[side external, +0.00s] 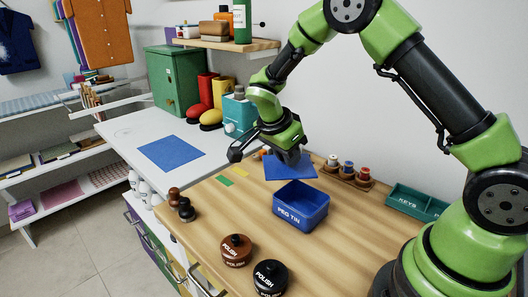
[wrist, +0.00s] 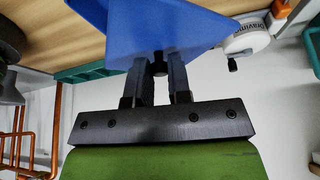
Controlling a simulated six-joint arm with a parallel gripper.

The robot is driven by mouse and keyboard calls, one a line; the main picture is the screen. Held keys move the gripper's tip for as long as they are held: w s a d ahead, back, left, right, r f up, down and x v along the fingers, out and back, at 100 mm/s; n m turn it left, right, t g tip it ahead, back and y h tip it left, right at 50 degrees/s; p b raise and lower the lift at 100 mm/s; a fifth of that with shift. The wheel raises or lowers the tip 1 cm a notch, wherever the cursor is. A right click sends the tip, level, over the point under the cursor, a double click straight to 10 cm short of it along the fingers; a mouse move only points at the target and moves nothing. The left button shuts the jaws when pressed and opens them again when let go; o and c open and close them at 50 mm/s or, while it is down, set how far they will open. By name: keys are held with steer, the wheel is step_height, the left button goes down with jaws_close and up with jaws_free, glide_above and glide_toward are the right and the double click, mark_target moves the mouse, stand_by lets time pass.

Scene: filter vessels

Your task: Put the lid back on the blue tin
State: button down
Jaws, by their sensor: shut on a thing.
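The blue tin (side external: 301,212), marked PEG TIN, stands open at the top on the wooden worktop. My gripper (side external: 289,158) is behind it and a little to its left. The flat blue lid (side external: 292,171) is at my fingertips, beyond the tin and apart from it. In the wrist view the lid (wrist: 165,28) fills the top middle, and my gripper (wrist: 160,68) is shut on its small dark knob. I cannot tell exactly how high the lid is above the worktop.
Two POLISH tins, brown (side external: 236,250) and black (side external: 270,278), stand in front of the blue tin. A wooden rack (side external: 345,176) with small spools and a green KEYS tray (side external: 415,203) are behind right. Dark knobbed pieces (side external: 182,205) stand at the left edge.

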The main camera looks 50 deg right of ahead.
mark_target(298, 173)
steer(key=s+m, duration=0.1)
steer(key=s+m+g, duration=0.1)
steer(key=s+m, duration=0.1)
steer(key=s, duration=0.1)
steer(key=shift+d+r, duration=0.15)
steer(key=shift+r, duration=0.2)
steer(key=shift+f, duration=3.15)
steer(key=shift+f, duration=0.15)
steer(key=shift+c, duration=2.4)
jaws_free()
steer(key=shift+r, duration=3.55)
